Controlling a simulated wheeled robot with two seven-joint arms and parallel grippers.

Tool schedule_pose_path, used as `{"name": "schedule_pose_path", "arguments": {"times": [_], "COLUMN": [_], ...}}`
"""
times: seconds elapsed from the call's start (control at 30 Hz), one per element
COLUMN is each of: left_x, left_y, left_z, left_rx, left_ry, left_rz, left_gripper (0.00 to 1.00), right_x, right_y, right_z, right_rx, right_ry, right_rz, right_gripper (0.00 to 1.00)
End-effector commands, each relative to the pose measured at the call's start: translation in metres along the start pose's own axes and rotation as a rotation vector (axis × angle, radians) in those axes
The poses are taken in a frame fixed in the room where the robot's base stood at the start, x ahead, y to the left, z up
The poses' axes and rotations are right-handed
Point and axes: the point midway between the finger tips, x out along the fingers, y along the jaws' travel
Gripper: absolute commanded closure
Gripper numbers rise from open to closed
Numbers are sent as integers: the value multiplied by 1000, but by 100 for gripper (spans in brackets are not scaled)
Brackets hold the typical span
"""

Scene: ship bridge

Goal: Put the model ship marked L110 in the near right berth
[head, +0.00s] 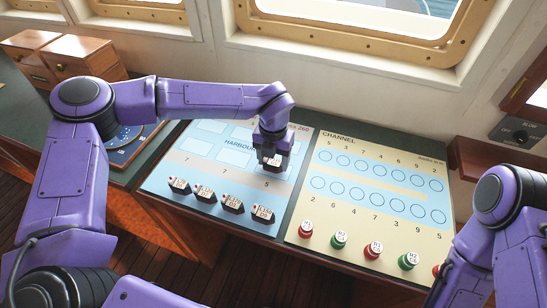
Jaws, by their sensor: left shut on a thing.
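My left gripper (271,153) points down over the right part of the blue harbour board (163,199). It is shut on a small dark model ship (272,162) with a white label too small to read. I cannot tell whether this ship touches the board. The gripper and ship cover much of the right end of the near berth row. Several more dark model ships with white labels stand along the board's front edge, the rightmost one (263,214) below the gripper. I cannot read for certain which is L110. My right arm shows at the right edge; its gripper is out of view.
The cream channel board (372,192) lies to the right, with red and green round pieces such as this green one (338,241) along its front. A wooden drawer box (65,56) stands at the back left. Windows line the wall behind.

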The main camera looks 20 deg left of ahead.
Motion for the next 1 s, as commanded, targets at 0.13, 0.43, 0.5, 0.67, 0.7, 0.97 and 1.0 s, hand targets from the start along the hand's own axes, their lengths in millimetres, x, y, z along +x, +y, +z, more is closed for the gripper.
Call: {"name": "schedule_pose_path", "arguments": {"times": [0.13,0.43,0.5,0.67,0.7,0.97,1.0], "left_x": [3,2,-3,-29,-40,-102,-108], "left_y": [0,0,0,0,0,0,0], "left_z": [0,0,0,1,1,1,1], "left_rx": [0,0,0,0,-1,-1,-1], "left_ry": [0,0,0,-6,-7,-3,-2], "left_rz": [0,0,0,0,0,0,1], "left_gripper": [23,13,13,13,13,13,13], "right_x": [1,1,-2,8,11,20,21], "right_y": [0,0,0,-1,-1,-2,-2], "right_z": [0,0,-1,3,4,8,9], "right_rx": [0,0,0,0,0,0,0], "right_ry": [0,0,0,0,0,0,0], "right_rz": [0,0,0,0,0,0,0], "right_gripper": [57,57,57,57,57,57,57]}}
